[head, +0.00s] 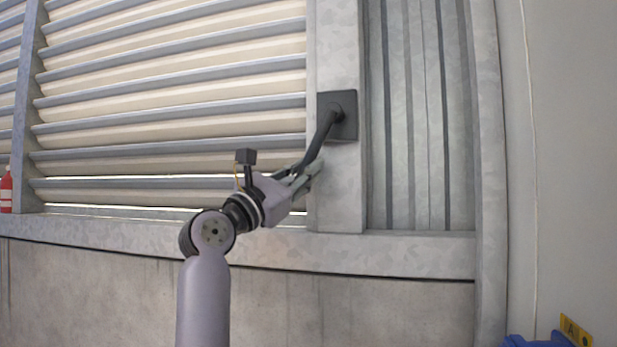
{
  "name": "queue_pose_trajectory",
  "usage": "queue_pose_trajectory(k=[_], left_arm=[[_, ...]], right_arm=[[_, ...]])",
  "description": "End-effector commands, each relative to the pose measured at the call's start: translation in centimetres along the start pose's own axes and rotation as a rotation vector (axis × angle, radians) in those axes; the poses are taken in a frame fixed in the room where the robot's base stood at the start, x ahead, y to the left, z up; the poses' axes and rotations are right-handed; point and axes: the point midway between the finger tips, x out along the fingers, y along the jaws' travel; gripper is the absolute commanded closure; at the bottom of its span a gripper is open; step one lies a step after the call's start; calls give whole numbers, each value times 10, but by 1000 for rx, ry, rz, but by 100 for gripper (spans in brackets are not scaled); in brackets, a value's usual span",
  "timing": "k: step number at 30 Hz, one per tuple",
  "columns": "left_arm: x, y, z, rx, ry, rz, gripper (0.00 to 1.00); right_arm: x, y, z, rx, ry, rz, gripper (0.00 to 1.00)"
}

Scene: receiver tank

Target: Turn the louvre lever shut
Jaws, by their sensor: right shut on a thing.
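The louvre lever (322,136) is a dark handle on a square black plate (342,113), fixed to a galvanized post. It slants down and to the left from the plate. My right gripper (308,172) is shut on the lever's lower end, with its fingers around the handle tip. The louvre slats (170,110) stand to the left of the post, tilted, with thin bright gaps showing at the lowest ones. My left gripper is not in view.
A galvanized sill (400,255) runs below the louvre and post. Ribbed metal panelling (425,120) is right of the post. A red bottle-like object (6,192) is at the far left. A blue object (540,341) with a yellow tag (575,332) is at the lower right.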

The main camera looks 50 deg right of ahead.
Motion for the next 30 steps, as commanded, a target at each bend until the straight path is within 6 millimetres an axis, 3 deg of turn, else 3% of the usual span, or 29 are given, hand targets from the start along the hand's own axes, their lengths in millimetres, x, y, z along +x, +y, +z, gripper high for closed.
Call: queue_pose_trajectory(k=[1,18,19,27,30], left_arm=[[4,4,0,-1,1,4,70],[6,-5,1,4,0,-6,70],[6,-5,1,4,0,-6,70],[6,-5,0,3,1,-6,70],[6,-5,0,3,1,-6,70]], right_arm=[[-3,-3,-9,-6,13,-1,100],[-4,-2,-9,-37,5,17,100],[-4,-2,-9,-37,4,17,81],[-3,-1,-6,-34,0,19,63],[-2,0,-5,-34,-2,19,62]])
